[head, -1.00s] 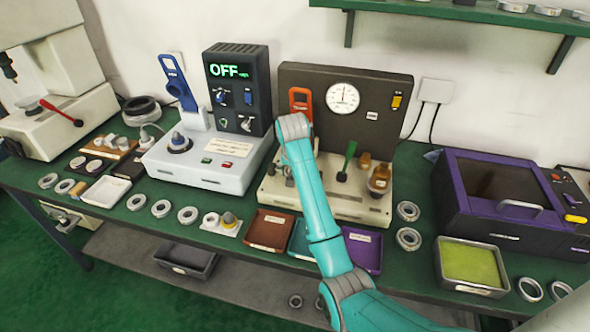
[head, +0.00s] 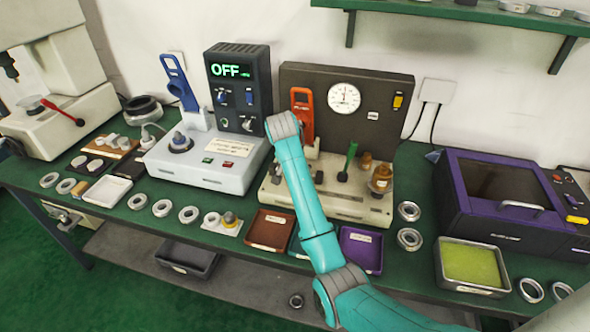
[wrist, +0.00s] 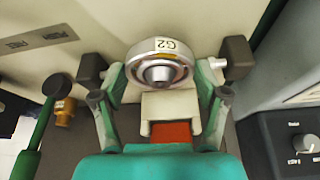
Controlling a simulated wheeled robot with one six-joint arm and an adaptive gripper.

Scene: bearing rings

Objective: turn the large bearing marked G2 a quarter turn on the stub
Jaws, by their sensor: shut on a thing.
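The large bearing (wrist: 148,55) marked G2 shows in the wrist view as a metal ring around the stub (wrist: 159,73). Its white G2 label is on the upper rim, slightly tilted. My gripper (wrist: 163,68) has one finger on each side of the ring and is shut on it. In the head view my arm hides the bearing, the stub and the fingers. The arm reaches over the beige machine (head: 345,205) with the round dial (head: 344,98) on its dark back panel.
A green lever (head: 348,160) and brass parts (head: 380,178) stand right of my arm. An orange handle (head: 302,105) is behind it. A tester showing OFF (head: 231,71) stands left. Brown (head: 268,231) and purple (head: 361,250) trays and loose rings lie in front.

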